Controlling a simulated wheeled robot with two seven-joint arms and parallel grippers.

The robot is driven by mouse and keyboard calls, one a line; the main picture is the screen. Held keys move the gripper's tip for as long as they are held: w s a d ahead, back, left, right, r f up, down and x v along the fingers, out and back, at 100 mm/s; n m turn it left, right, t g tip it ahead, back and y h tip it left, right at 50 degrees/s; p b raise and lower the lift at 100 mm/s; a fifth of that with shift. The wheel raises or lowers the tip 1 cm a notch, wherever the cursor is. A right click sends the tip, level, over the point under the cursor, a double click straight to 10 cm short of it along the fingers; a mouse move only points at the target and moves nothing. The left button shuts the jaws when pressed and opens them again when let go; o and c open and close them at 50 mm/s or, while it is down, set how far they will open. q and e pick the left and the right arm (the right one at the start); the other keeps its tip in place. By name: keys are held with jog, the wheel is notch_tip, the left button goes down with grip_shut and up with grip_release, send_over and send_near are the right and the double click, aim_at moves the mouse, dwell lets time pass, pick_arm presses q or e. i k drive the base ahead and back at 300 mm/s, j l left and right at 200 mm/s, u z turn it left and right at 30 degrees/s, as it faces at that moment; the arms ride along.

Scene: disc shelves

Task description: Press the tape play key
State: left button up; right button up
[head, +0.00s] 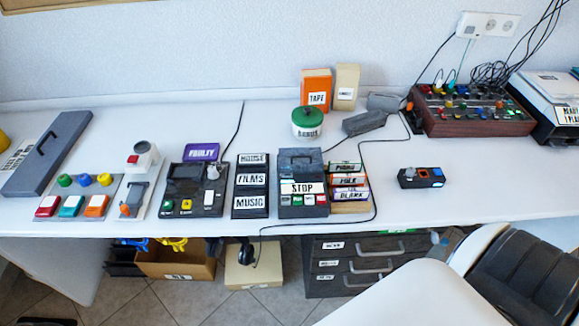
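A dark box-shaped device (300,162) that looks like a tape player stands at the middle of the white table. A white card reading STOP (303,188) is on its front. Below the card is a row of small keys (302,199) in mixed colours; their markings are too small to read, so I cannot tell which is play. Another dark device (184,182) to the left has a green key (168,205), a yellow key (186,205) and a white key (208,197). An orange box labelled TAPE (316,88) stands at the back.
A black rack labelled HOUSE, FILMS and MUSIC (251,203) stands left of the middle device, and a stack of labelled cases (348,181) right of it. A cable (372,195) runs along the right side.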

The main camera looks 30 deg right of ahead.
aim_at(298, 199)
jog(key=z, duration=1.15)
